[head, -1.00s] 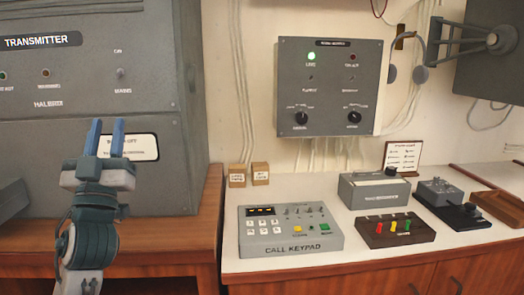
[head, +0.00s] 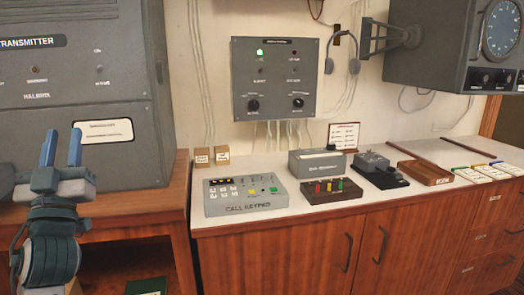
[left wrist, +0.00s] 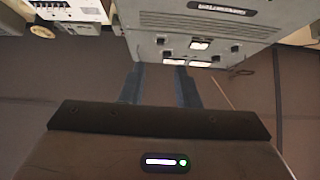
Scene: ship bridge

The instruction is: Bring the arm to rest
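My left gripper (head: 61,148) is raised at the left of the head view, with its two blue fingers pointing up and a gap between them. It is open and nothing shows between the fingers. It stands in front of the grey transmitter cabinet (head: 125,95); I cannot tell how far off. The fingers also show in the left wrist view (left wrist: 160,85), apart and empty, with grey equipment beyond. My right gripper is not in view.
A white counter (head: 290,205) holds a call keypad (head: 240,195), a block with coloured pegs (head: 331,191), a grey box (head: 317,163) and a wooden tray (head: 425,172). A grey panel (head: 275,80) with a green lamp is on the wall. A grey radar-like unit (head: 450,60) juts out at right.

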